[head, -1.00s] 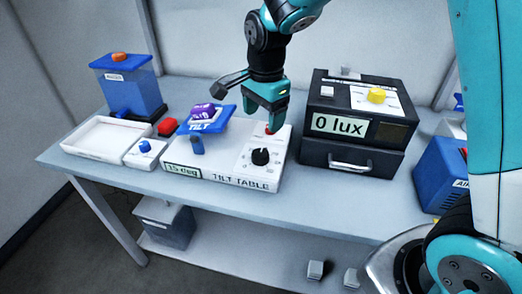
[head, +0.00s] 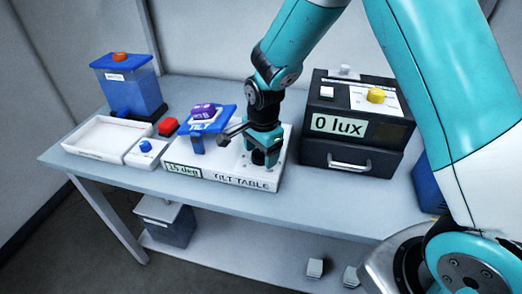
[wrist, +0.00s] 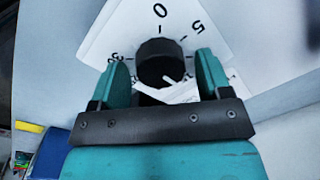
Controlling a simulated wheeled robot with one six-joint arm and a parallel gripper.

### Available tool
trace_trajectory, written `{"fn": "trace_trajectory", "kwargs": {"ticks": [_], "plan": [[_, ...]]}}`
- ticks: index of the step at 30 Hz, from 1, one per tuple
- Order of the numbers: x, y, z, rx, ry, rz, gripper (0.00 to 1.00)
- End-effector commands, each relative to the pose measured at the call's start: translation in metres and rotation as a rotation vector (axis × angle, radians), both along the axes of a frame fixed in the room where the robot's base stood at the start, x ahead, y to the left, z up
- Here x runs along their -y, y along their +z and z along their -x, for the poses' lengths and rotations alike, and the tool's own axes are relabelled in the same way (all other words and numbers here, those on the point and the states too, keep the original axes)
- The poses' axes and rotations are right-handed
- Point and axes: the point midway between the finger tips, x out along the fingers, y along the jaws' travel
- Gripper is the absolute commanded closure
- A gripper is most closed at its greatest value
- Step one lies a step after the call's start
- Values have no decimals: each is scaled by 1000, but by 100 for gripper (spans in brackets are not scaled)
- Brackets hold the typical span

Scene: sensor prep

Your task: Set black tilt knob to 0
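The black tilt knob (wrist: 158,62) sits on a white dial face (wrist: 110,38) with printed numbers, of which 0, 5 and part of a 30 can be read in the wrist view. A pale pointer mark on the knob points to the lower right, away from the 0. My gripper (wrist: 160,75) is open, with one finger on each side of the knob and gaps beside it. In the head view my gripper (head: 262,158) is lowered over the knob and mostly hides it. The tilt table (head: 222,179) display reads 15 deg, and its blue platform (head: 213,118) is tilted.
A black box (head: 357,122) reading 0 lux stands close right of the tilt table. A purple block (head: 207,110) lies on the blue platform. White trays (head: 95,150), a red object (head: 168,127) and a blue container (head: 130,88) stand to the left. The table front is clear.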

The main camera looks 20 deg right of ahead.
Motion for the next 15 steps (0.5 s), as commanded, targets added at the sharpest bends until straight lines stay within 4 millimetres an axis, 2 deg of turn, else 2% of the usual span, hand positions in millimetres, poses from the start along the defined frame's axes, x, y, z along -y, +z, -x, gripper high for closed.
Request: {"fn": "trace_trajectory", "kwargs": {"ticks": [1,5,6,15], "plan": [[0,0,0,0,0,0,41],[0,0,0,0,0,0,71],[0,0,0,0,0,0,75],[0,1,0,-1,32,0,74]]}}
